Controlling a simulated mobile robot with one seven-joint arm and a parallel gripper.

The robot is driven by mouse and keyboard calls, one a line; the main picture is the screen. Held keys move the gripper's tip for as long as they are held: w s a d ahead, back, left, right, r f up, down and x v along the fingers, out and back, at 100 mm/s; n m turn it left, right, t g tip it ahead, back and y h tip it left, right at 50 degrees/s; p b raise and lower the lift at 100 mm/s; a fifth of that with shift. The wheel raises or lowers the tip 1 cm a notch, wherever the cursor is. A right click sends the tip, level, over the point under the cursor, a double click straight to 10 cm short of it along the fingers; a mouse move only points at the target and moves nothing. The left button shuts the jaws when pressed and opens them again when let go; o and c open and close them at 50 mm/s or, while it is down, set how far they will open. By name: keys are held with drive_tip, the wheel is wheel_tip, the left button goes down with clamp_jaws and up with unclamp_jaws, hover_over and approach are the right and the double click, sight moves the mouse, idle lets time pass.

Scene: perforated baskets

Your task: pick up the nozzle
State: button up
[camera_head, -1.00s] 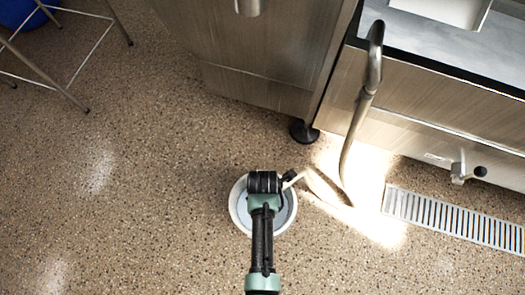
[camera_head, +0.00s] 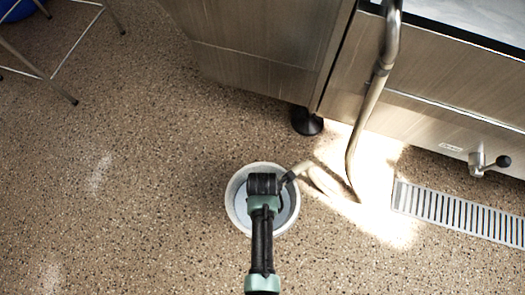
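The nozzle seems to be the dark end piece (camera_head: 288,178) of a pale hose (camera_head: 322,182). It lies at the right rim of a round white bucket (camera_head: 232,208), close beside my arm's end in the picture. Whether they touch, I cannot tell. The hose bends on the sunlit floor and rises to the upper right. My black and green arm reaches up from the bottom edge over the bucket. Its black end, where my gripper (camera_head: 262,184) is, is seen from above. The fingers are hidden, so I cannot see whether they are open or hold anything.
Steel cabinets (camera_head: 262,65) and a steel counter front (camera_head: 440,85) stand along the top and right. A black cabinet foot (camera_head: 307,121) is above the bucket. A floor drain grate (camera_head: 460,212) and a tap (camera_head: 485,163) are at right. A stool (camera_head: 60,50) is upper left. The left floor is clear.

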drive_tip(key=shift+c, duration=0.2)
clamp_jaws()
idle(0.3)
wheel_tip(320, 180, up, 11)
drive_tip(key=p, duration=0.9)
drive_tip(key=shift+r, duration=0.15)
wheel_tip(320, 180, up, 19)
drive_tip(key=p, duration=2.1)
drive_tip(key=shift+w, duration=0.1)
